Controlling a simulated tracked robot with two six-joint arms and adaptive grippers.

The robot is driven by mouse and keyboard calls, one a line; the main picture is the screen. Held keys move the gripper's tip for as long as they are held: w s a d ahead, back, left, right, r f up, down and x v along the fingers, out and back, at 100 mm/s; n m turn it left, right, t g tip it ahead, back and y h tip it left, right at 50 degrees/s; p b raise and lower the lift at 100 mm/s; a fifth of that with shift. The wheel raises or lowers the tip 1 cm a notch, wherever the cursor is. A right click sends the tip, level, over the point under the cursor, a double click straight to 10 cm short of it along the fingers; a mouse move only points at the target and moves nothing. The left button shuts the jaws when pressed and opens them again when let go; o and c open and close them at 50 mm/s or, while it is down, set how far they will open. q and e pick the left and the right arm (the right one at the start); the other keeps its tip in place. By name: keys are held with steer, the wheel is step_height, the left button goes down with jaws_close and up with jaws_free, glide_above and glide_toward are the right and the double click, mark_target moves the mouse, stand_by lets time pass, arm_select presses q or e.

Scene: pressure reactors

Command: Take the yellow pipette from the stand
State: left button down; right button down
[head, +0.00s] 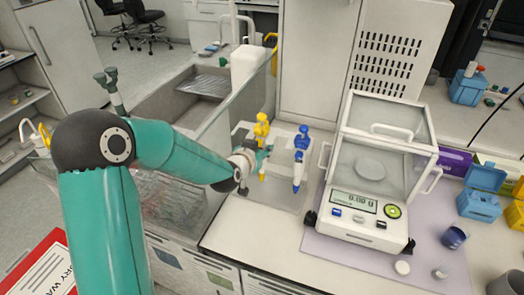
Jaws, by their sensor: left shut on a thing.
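The yellow pipette (262,128) is upright at the pipette stand, left of a blue pipette (300,158). My left arm reaches in from the left, and its gripper (262,155) is shut on the yellow pipette around its middle. The fingers are small in the picture and hide part of the pipette. The clear stand (283,193) is hard to make out; I cannot tell whether the yellow pipette still touches it. My right gripper is not in view.
A balance with a glass hood (372,200) stands close to the right of the pipettes on a mat (335,248). A sink (180,105) lies behind my left arm. Blue boxes (480,205) and small containers stand at the right.

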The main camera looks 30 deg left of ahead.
arm_select(q)
steer(key=shift+s+r, duration=0.15)
steer(key=shift+r, duration=0.2)
steer(key=s+d+b, duration=0.3)
steer(key=s+b, duration=0.7)
steer(key=s, duration=0.7)
steer(key=shift+s+d+b, duration=0.2)
steer(key=shift+s+b, duration=0.05)
steer(key=shift+b, duration=0.1)
steer(key=c, duration=1.5)
jaws_free()
jaws_close()
